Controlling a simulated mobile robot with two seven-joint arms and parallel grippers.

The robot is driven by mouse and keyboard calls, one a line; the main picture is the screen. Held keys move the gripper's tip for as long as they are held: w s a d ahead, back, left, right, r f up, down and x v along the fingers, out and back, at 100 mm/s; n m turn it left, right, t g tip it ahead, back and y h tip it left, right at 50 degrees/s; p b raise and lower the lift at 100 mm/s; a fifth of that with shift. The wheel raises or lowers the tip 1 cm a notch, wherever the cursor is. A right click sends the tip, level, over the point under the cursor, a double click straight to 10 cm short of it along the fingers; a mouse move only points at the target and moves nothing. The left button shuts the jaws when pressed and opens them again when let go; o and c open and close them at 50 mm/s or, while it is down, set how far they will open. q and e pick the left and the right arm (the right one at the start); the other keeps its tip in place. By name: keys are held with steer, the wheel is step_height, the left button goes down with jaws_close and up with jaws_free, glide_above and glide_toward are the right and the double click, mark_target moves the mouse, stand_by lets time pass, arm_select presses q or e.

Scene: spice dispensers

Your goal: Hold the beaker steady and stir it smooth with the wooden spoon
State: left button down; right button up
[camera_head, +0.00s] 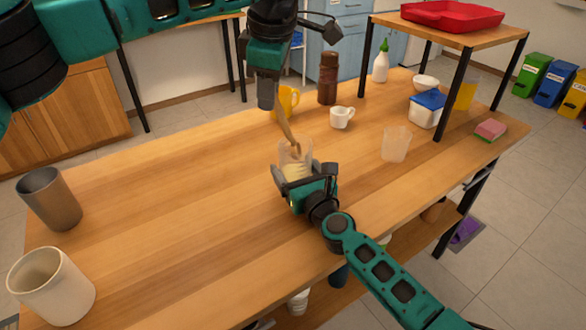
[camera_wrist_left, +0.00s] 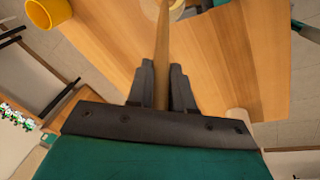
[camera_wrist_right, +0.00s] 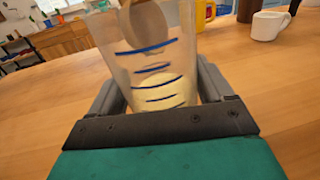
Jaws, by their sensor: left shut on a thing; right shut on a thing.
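The clear beaker (camera_head: 296,158) stands on the wooden table with a pale yellow content in its lower part. My right gripper (camera_head: 294,178) is shut around it from the front. In the right wrist view the beaker (camera_wrist_right: 155,72) shows blue marks between the two fingers. My left gripper (camera_head: 268,100) is above the beaker, shut on the wooden spoon (camera_head: 285,128). The spoon slants down, and its lower end is inside the beaker. In the left wrist view the spoon handle (camera_wrist_left: 162,60) runs between the fingers (camera_wrist_left: 161,88).
A yellow mug (camera_head: 289,100), a brown bottle (camera_head: 328,78) and a white cup (camera_head: 342,117) stand behind the beaker. An empty clear cup (camera_head: 395,144) is to the right. A grey cup (camera_head: 50,198) and a cream pot (camera_head: 52,285) stand at the left. The table between is bare.

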arm_select(q)
steer(key=shift+r, duration=3.65)
arm_select(e)
steer(key=shift+s+a, duration=0.1)
steer(key=shift+a, duration=0.05)
steer(key=o, duration=1.1)
